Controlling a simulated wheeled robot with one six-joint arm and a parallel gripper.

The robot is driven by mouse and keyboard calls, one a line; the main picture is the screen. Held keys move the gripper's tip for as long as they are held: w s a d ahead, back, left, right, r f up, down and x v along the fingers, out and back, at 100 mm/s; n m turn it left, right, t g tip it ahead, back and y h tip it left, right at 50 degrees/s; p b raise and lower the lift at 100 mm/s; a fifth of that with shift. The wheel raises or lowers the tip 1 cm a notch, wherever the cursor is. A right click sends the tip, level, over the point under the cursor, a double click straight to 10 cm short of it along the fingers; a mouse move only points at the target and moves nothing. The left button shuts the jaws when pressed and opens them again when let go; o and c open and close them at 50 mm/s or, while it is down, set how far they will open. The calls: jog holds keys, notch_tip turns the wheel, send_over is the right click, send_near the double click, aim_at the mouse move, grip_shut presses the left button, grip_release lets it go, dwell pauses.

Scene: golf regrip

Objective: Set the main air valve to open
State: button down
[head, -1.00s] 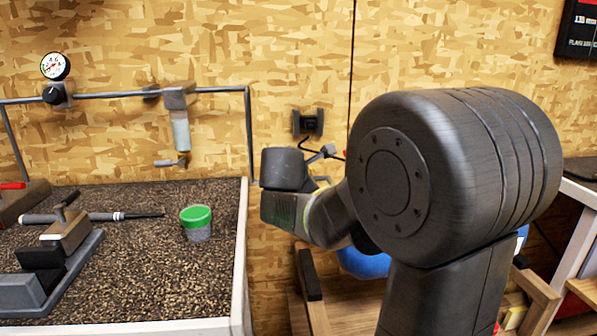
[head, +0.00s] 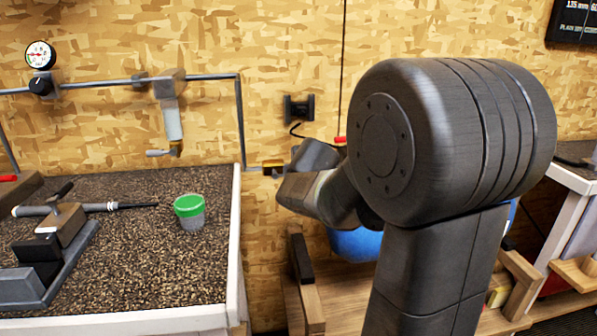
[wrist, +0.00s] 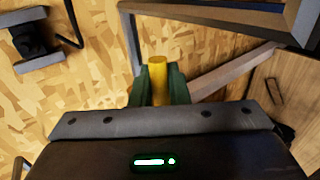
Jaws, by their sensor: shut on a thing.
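A yellow bar (wrist: 158,68), which looks like the main air valve's lever, stands between the two dark green fingers of my gripper (wrist: 158,88) in the wrist view. The fingers are shut on it. In the head view a small yellow-brown fitting (head: 271,166) shows on the wall at the end of the grey pipe, right beside my wrist. It looks like the valve. My wrist and arm hide part of that area, and the fingertips are not clear there. I cannot tell the lever's exact angle.
A pressure gauge (head: 40,55) sits on the pipe at left. A black wall bracket (head: 299,109) is above my wrist. A blue tank (head: 354,243) sits behind my arm.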

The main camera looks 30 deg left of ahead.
jog(key=shift+f, duration=0.1)
dwell(0.3)
jog(key=c, duration=1.5)
grip_release()
jog(key=shift+o, duration=0.2)
jog(key=p+v, duration=0.4)
jog(key=v, duration=1)
jog(key=shift+w+a+f, duration=0.1)
jog(key=shift+w+f, duration=0.05)
jog(key=shift+b+x, duration=2)
jog(key=shift+x, duration=4.75)
